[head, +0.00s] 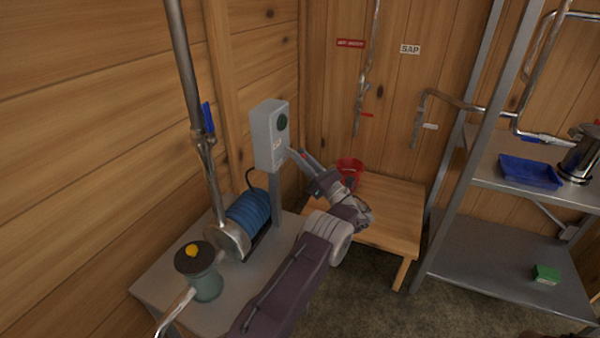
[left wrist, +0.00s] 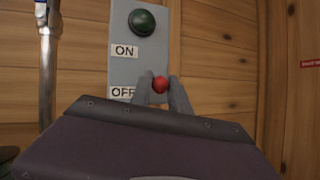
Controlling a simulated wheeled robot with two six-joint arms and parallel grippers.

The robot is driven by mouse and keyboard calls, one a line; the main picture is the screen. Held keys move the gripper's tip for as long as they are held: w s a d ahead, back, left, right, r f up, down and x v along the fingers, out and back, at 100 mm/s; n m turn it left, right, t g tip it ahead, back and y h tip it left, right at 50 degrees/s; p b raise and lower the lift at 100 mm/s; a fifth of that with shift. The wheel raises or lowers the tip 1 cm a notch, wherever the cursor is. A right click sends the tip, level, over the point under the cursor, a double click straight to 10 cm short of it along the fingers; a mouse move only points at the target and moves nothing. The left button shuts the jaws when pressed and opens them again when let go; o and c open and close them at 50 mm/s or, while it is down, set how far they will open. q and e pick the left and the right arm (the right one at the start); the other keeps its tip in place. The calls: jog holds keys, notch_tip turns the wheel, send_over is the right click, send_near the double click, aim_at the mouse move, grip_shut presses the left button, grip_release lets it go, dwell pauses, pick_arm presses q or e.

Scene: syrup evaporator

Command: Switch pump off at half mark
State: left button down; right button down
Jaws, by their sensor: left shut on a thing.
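The grey switch box (head: 264,140) stands on a post at the pump bench. In the left wrist view its panel (left wrist: 123,72) has a green button (left wrist: 142,22) at the top and labels ON and OFF below. A red knob (left wrist: 160,84) sits beside the OFF label, between the fingers of my left gripper (left wrist: 161,88). In the head view my left gripper (head: 293,153) reaches the box from the right, shut on the red knob. No half mark can be made out. My right gripper is out of view.
A strainer pot with a yellow knob (head: 203,278) stands at the bench's front. A red bucket (head: 350,168) sits on the wooden table (head: 385,222). A metal rack at right holds a blue tray (head: 530,172), a steel pot (head: 580,155) and a green block (head: 546,274).

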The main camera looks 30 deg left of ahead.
pick_arm(q)
jog(key=shift+a+f+m+y+b, duration=0.15)
jog(key=shift+f+m+y+b, duration=0.15)
jog(key=shift+b, duration=0.2)
jog(key=c, duration=1.2)
grip_release()
jog(key=shift+c, duration=0.2)
jog(key=b+v, duration=0.1)
jog(key=v, duration=0.8)
jog(key=shift+a, duration=0.1)
